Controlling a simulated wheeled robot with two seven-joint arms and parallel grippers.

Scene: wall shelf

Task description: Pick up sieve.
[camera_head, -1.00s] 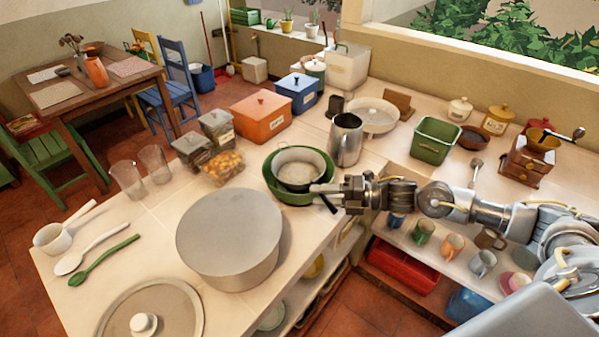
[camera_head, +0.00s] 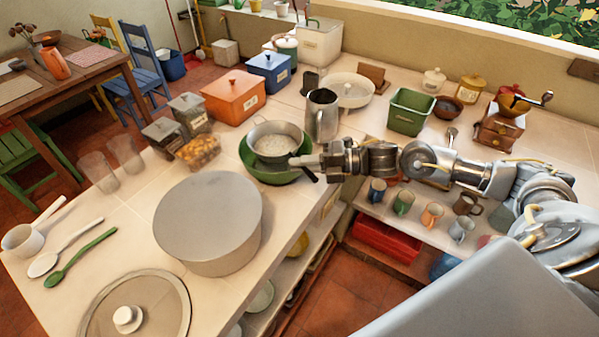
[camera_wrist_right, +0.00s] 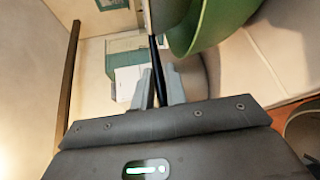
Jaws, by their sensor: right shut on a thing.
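The sieve (camera_head: 276,143) is a round grey metal bowl with a dark handle, at the middle of the counter in the head view. It is over the green bowl (camera_head: 262,174), its rim slightly above the bowl's rim; whether they touch I cannot tell. My right gripper (camera_head: 306,163) reaches in from the right and is shut on the sieve's handle. In the right wrist view the black handle (camera_wrist_right: 156,75) runs between the fingers, with the green bowl (camera_wrist_right: 203,28) close on the right. My left gripper is not in view.
A metal jug (camera_head: 322,115) stands just behind the gripper. A large grey pot (camera_head: 207,218) stands in front left of the bowl. Orange (camera_head: 234,98) and blue (camera_head: 269,74) boxes are behind. Mugs (camera_head: 403,202) stand on a lower shelf under my right arm.

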